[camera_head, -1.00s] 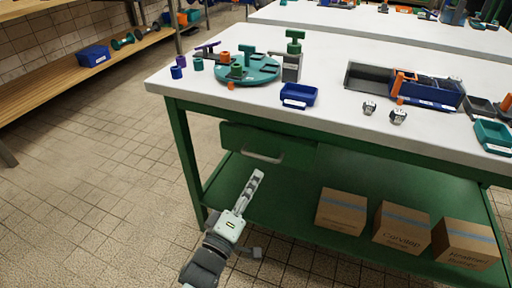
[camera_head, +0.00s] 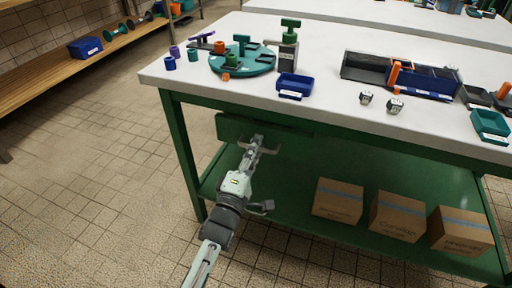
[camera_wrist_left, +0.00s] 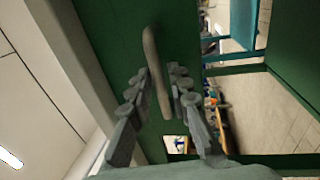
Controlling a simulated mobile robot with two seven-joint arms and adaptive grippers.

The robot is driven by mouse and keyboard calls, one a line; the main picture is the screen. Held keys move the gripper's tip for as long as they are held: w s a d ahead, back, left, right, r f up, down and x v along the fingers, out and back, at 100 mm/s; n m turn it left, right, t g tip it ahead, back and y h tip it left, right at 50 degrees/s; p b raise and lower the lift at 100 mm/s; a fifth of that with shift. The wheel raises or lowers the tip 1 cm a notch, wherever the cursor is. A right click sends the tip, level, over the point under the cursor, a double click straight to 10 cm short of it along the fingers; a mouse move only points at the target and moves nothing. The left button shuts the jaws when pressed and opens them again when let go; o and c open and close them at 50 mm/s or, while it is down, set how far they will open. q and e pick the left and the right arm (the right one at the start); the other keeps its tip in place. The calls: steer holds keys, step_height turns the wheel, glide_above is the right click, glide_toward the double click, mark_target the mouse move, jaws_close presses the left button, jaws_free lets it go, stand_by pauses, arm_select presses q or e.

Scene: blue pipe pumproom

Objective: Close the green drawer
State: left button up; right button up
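The green drawer (camera_head: 230,128) hangs under the left part of the white tabletop. I cannot tell exactly how far out it is. Its grey handle (camera_head: 270,150) is partly hidden by my left gripper (camera_head: 255,142), which is right at the drawer front. In the left wrist view the handle (camera_wrist_left: 153,60) is a curved grey bar on the green front (camera_wrist_left: 108,40). The two fingers of my left gripper (camera_wrist_left: 163,88) stand apart, with the lower part of the handle between them. I see gaps beside the bar. My right gripper is not in view.
The white tabletop (camera_head: 330,118) holds a teal round stand (camera_head: 238,66), blue bins and small parts. Cardboard boxes (camera_head: 337,201) stand on the green lower shelf (camera_head: 290,222). A green table leg (camera_head: 183,160) is left of the drawer. The floor (camera_head: 110,190) at left is clear.

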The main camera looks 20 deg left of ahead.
arm_select(q)
jaws_close()
